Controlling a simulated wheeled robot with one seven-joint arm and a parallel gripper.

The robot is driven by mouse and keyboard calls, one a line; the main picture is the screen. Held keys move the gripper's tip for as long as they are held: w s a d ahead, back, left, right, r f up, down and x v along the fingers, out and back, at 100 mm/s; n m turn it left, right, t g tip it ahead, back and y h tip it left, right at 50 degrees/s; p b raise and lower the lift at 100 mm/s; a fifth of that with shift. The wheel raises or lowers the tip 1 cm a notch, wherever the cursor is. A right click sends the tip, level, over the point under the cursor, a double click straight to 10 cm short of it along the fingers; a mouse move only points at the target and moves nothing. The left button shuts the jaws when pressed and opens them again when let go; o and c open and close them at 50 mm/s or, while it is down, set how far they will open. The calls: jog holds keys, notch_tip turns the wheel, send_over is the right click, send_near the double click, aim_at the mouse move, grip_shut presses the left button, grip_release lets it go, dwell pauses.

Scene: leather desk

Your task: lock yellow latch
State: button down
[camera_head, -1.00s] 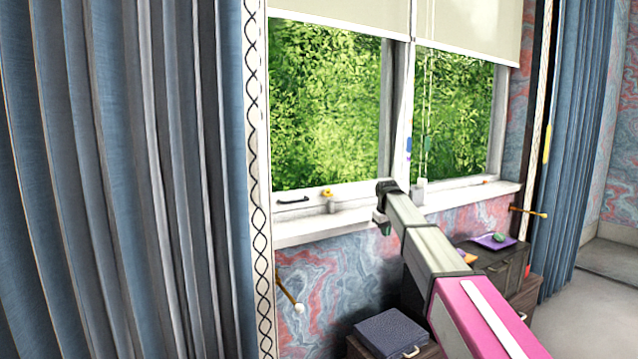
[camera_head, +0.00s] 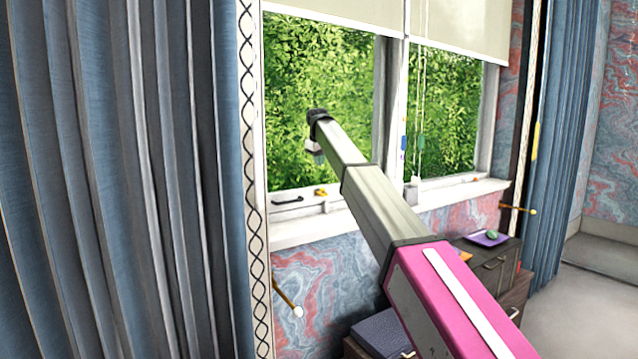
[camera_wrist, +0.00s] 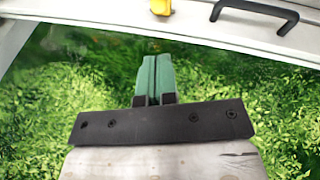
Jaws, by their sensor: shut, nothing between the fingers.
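A small yellow latch (camera_head: 321,192) sits on the white lower rail of the left window, right of a black pull handle (camera_head: 287,200). In the wrist view the latch (camera_wrist: 160,7) is at the top edge, partly cut off, with the black handle (camera_wrist: 254,14) to its right. My gripper (camera_head: 319,159) is in front of the left pane, above the latch and apart from it. Its green fingers (camera_wrist: 157,62) are together in the wrist view, with nothing between them. The wrist view shows the rail at the top, beyond the fingertips.
A blue curtain (camera_head: 120,180) fills the left side. Cords with coloured pulls (camera_head: 419,143) hang by the right window. A dark cabinet (camera_head: 497,265) with a purple tray (camera_head: 478,238) stands below at right.

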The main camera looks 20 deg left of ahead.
send_over(320, 193)
notch_tip(320, 193, down, 9)
jog(key=shift+f, duration=0.2)
dwell(0.4)
